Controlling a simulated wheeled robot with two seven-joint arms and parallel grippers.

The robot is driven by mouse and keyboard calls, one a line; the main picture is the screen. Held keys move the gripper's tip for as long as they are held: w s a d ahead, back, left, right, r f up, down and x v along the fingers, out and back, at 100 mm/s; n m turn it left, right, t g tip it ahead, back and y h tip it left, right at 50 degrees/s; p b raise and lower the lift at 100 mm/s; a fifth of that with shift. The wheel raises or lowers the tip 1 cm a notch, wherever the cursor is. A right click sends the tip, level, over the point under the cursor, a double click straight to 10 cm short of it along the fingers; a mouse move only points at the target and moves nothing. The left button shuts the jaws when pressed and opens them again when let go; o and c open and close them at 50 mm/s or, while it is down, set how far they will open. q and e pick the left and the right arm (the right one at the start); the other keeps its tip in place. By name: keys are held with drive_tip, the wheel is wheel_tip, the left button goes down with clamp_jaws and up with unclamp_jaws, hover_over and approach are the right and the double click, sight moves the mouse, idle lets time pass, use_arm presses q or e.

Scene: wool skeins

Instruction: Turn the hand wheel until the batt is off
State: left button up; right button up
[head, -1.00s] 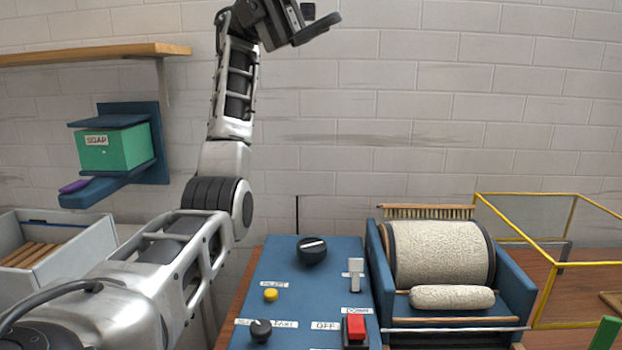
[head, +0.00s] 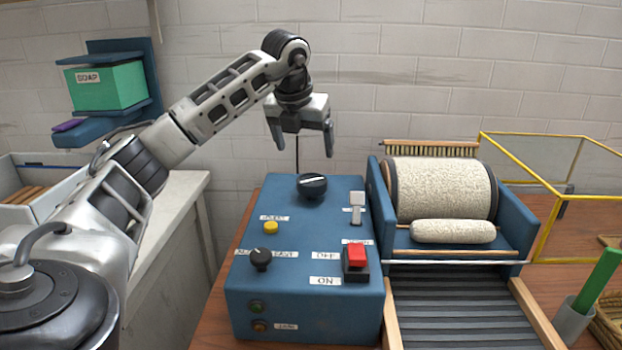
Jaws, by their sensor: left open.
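A drum carder (head: 518,226) with blue sides stands right of centre. Cream wool covers its large drum (head: 440,188), and the smaller roller (head: 452,231) in front is cream too. I cannot make out a hand wheel for certain; a large black round knob (head: 312,188) with a white mark sits at the back of the blue control box (head: 300,300). My left gripper (head: 303,148) is open and empty, fingers pointing down, above and apart from the knob in the picture. My right gripper is not in view.
The box also carries a red switch (head: 356,256), a grey lever (head: 356,205), a yellow button (head: 270,227) and a small black knob (head: 260,258). A yellow-framed guard (head: 545,215) stands at right. A green soap box (head: 105,86) sits on the wall bracket.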

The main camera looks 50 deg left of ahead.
sight(311, 180)
use_arm(q)
drive_tip(key=x, duration=1)
drive_tip(key=shift+f, duration=0.4)
drive_tip(key=c, duration=1)
